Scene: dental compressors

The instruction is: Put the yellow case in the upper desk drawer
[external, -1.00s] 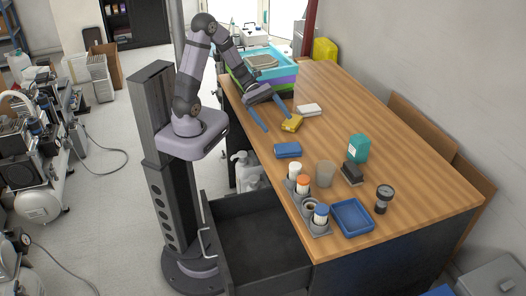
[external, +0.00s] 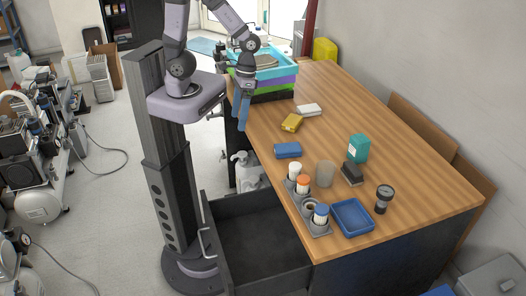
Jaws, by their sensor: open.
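The yellow case (external: 292,122) lies on the wooden desk (external: 420,190), near its left edge, between a blue case and a white box. My gripper (external: 241,128) points down at the desk's left edge, left of the yellow case and apart from it. Its blue fingers are open with nothing between them; they nearly overlap in this view. A dark desk drawer (external: 262,240) is pulled out at the front left of the desk, and its visible inside is empty.
A blue case (external: 287,150), a white box (external: 309,110) and stacked coloured crates (external: 272,72) are near the yellow case. A holder with bottles (external: 308,205), a cup (external: 325,174) and a blue tray (external: 352,217) stand closer to the drawer.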

